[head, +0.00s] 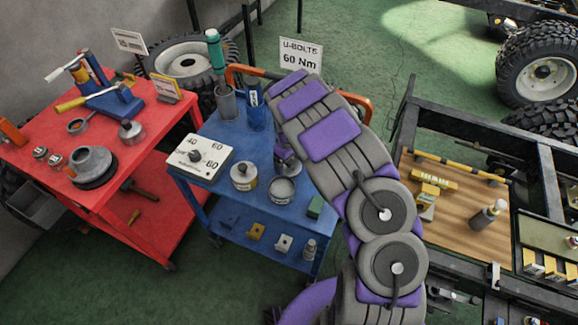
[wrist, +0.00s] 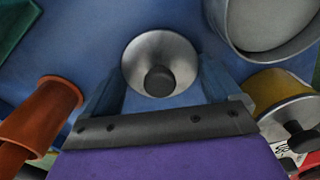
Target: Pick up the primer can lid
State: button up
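The primer can lid, a round silver lid with a dark central knob (wrist: 160,80), lies on the blue cart top in the wrist view. My gripper (wrist: 161,66) is open above it, one finger on each side of the lid. The fingers are close to its rim; I cannot tell whether they touch it. An open metal can (wrist: 268,22) without a lid stands at the upper right, and it also shows in the head view (head: 281,190).
A lidded can with a yellow band (wrist: 285,100) stands right of my gripper, and an orange cylindrical thing (wrist: 42,122) is at left. The blue cart (head: 212,135) also holds a white dial box (head: 200,157). A red cart (head: 125,168) stands left, a vehicle chassis (head: 405,125) right.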

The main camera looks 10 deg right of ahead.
jog(key=shift+d, duration=0.1)
jog(key=shift+c, duration=1.4)
